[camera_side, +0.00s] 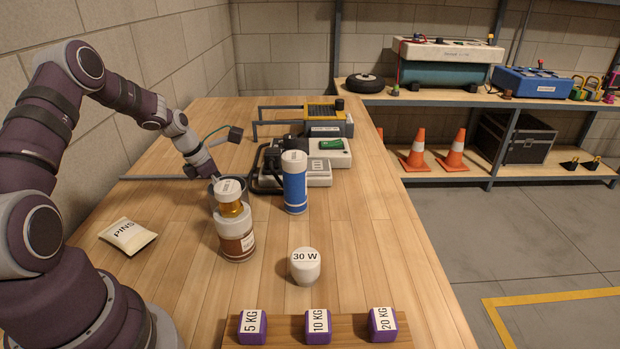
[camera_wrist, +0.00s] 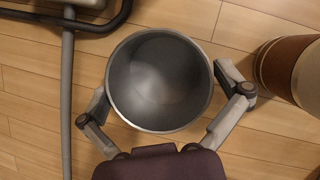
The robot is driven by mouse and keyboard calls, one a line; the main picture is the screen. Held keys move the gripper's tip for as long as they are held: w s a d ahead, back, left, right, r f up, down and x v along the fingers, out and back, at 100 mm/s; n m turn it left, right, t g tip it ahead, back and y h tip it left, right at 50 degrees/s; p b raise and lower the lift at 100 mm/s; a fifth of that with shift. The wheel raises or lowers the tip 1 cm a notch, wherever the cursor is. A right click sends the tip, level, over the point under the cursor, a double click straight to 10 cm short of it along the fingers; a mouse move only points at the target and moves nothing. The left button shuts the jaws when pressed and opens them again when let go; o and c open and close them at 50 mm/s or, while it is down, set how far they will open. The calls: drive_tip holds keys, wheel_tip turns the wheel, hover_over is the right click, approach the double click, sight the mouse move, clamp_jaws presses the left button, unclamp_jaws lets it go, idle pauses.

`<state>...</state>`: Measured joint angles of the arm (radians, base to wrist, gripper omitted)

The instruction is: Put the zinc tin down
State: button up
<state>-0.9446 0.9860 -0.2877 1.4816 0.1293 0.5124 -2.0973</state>
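The zinc tin (camera_wrist: 158,82) is a grey, open, round can, empty inside, seen from above in the wrist view. My gripper (camera_wrist: 162,76) has one finger on each side of it, with both fingertips against the wall near the rim. It looks shut on the tin. In the side view my gripper (camera_side: 199,172) reaches down from the left at the tin (camera_side: 213,194), which is mostly hidden behind the bottles. The tin's base is hidden, so I cannot tell whether it touches the table.
A blue bottle (camera_side: 295,190), meter box (camera_side: 318,157) and grey rod (camera_wrist: 66,105) are near. Bare wood lies between the pins packet (camera_side: 128,236) and the jar.

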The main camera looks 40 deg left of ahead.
drive_tip(key=v, duration=1.1)
drive_tip(key=s+d+r+m, duration=0.1)
drive_tip(key=d+r+m, duration=0.1)
drive_tip(key=d+m, duration=0.2)
drive_tip(key=d+r+m+y, duration=0.1)
drive_tip(key=d+r+m, duration=0.2)
drive_tip(key=m, duration=0.4)
drive_tip(key=s+d+r+m+y, duration=0.1)
drive_tip(key=d+r+m, duration=0.1)
drive_tip(key=d+m, duration=0.3)
drive_tip(key=shift+s+d+r+m, duration=0.3)
drive_tip(key=shift+d+r+m, duration=0.05)
drive_tip(key=shift+m, duration=0.25)
drive_tip(key=s+d+r+m+t, duration=0.1)
drive_tip(key=s+d+m, duration=0.5)
drive_tip(key=m, duration=0.9)
drive_tip(key=shift+s+d+h, duration=0.3)
drive_tip(key=shift+s+d, duration=0.05)
drive_tip(key=shift+d, duration=0.15)
